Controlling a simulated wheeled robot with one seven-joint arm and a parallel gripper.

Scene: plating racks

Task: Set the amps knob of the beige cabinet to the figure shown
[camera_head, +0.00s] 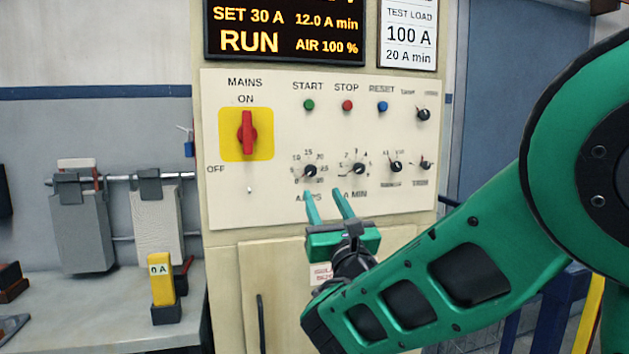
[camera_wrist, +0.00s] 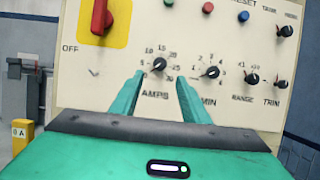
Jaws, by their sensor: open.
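The beige cabinet (camera_head: 225,225) stands in the middle of the head view with its control panel facing me. Its amps knob (camera_head: 310,171) is small and black, with a printed scale around it and the label AMPS below. It also shows in the wrist view (camera_wrist: 159,65), above and between the fingers. The display (camera_head: 284,30) reads SET 30 A, 12.0 A min, RUN and AIR 100 %. A white card (camera_head: 408,35) beside it reads TEST LOAD, 100 A, 20 A min. My green gripper (camera_head: 328,192) is open and empty, its fingertips just below the knob, apart from it.
The A MIN knob (camera_head: 358,169) sits close right of the amps knob. A red mains switch (camera_head: 247,132) is at upper left, turned to ON. Green, red and blue buttons line the top. A yellow meter (camera_head: 161,280) stands on the bench (camera_head: 100,325) at left.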

